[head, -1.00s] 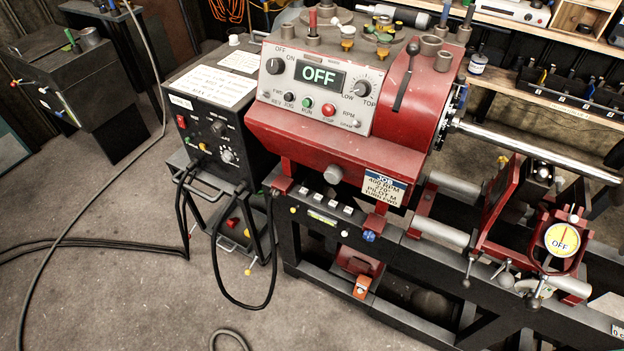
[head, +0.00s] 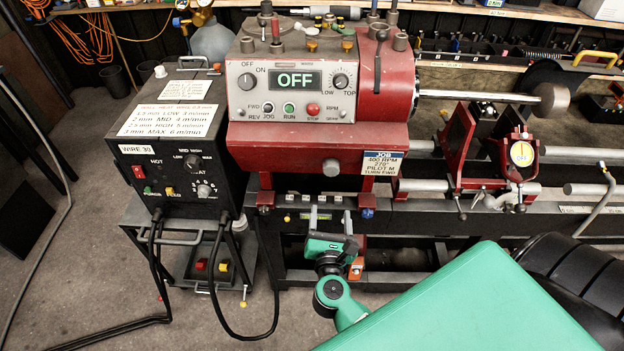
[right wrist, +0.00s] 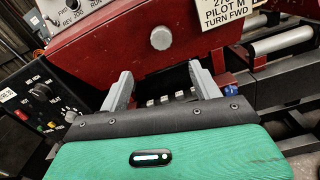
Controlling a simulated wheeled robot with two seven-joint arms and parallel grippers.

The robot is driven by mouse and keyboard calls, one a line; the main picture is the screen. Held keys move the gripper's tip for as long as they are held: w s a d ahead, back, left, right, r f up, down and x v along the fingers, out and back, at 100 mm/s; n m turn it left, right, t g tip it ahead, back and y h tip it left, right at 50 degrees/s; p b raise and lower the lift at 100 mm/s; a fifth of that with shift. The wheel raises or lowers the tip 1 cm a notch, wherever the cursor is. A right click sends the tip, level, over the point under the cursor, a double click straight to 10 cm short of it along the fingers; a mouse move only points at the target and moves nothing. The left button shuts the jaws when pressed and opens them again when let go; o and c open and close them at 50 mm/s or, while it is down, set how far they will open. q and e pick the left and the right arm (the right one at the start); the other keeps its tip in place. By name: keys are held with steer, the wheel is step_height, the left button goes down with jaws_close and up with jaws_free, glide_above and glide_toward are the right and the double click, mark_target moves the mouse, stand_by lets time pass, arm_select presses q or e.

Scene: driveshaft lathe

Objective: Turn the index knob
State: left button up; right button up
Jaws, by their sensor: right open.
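A round grey knob (head: 331,169) sits on the red front of the lathe headstock, below the control panel; no label I can read names it the index knob. It also shows in the right wrist view (right wrist: 162,38), upper middle. My right gripper (head: 330,214) is in front of the lathe, below that knob and apart from it. In the right wrist view its two grey fingers (right wrist: 161,78) are spread with nothing between them. The job card (head: 382,163) right of the knob reads 400 RPM, 270°, PILOT M, TURN FWD. My left gripper is not in view.
The control panel (head: 292,92) displays OFF. A black welder box (head: 176,150) with cables stands on a cart to the left. A row of small white switches lies on the rail below the knob. A steel shaft (head: 470,96) extends right. Floor is open at left.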

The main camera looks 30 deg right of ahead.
steer(key=p, duration=0.5)
glide_toward(331, 172)
steer(key=x, duration=0.7)
steer(key=shift+d+r, duration=0.1)
steer(key=shift+r, duration=0.1)
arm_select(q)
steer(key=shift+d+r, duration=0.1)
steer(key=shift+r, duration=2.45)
arm_select(e)
steer(key=shift+w+d+f, duration=0.1)
steer(key=shift+w+d, duration=0.2)
steer(key=shift+w, duration=0.2)
steer(key=c, duration=1)
steer(key=shift+o, duration=0.2)
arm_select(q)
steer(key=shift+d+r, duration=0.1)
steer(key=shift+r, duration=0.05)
arm_select(e)
steer(key=shift+n, duration=0.3)
